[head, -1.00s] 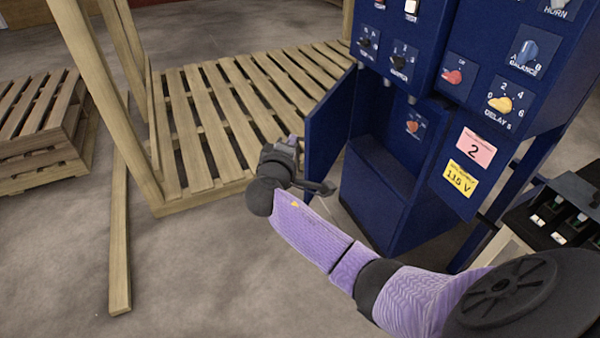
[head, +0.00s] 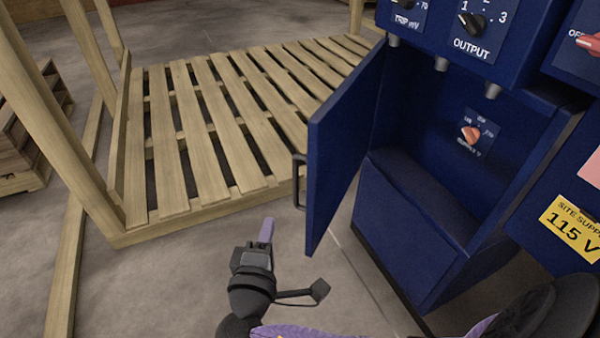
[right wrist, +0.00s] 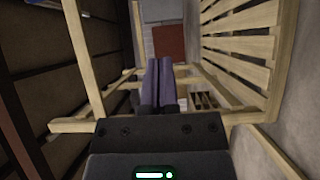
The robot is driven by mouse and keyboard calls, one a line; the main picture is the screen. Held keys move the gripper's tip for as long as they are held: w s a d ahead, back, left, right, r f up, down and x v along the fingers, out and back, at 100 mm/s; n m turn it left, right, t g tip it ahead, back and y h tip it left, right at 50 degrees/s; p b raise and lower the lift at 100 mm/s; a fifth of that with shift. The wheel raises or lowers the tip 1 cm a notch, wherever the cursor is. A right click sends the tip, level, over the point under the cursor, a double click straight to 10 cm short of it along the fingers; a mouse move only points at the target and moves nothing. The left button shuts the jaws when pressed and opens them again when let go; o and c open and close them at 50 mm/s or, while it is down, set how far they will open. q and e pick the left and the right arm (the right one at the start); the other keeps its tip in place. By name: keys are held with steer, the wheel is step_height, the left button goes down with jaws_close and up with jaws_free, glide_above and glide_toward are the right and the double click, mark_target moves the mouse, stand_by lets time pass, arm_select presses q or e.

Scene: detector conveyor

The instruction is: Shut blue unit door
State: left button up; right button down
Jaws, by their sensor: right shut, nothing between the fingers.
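The blue unit (head: 410,215) stands at the right in the head view, with its lower compartment uncovered. Its blue door (head: 345,140) stands open, swung out to the left. A dark handle (head: 299,182) is on the door's outer left side. My right gripper (head: 266,230) is shut and empty, low in the head view, to the left of and below the door's lower edge, apart from it. Its closed purple fingers (right wrist: 159,82) also show in the right wrist view, where neither door nor unit can be made out. My left gripper is not in view.
A wooden slatted pallet (head: 195,135) with upright posts lies left of the door, close behind the handle. A red selector knob (head: 470,134) is inside the compartment. A yellow 115 V label (head: 572,226) is at the right. Bare concrete floor lies around my right gripper.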

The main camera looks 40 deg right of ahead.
mark_target(295, 175)
steer(key=w+d+b, duration=0.1)
steer(key=d, duration=0.1)
steer(key=w+d+b, duration=0.2)
steer(key=d, duration=0.1)
steer(key=w+d+b, duration=0.1)
steer(key=d, duration=0.2)
steer(key=shift+w+d+f+b, duration=0.15)
steer(key=shift+w+b, duration=0.1)
steer(key=shift+b, duration=0.15)
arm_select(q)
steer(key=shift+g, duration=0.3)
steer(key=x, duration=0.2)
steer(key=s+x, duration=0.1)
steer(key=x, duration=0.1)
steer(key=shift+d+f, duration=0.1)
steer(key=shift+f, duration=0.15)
arm_select(e)
steer(key=shift+s+d, duration=0.25)
steer(key=shift+s, duration=0.3)
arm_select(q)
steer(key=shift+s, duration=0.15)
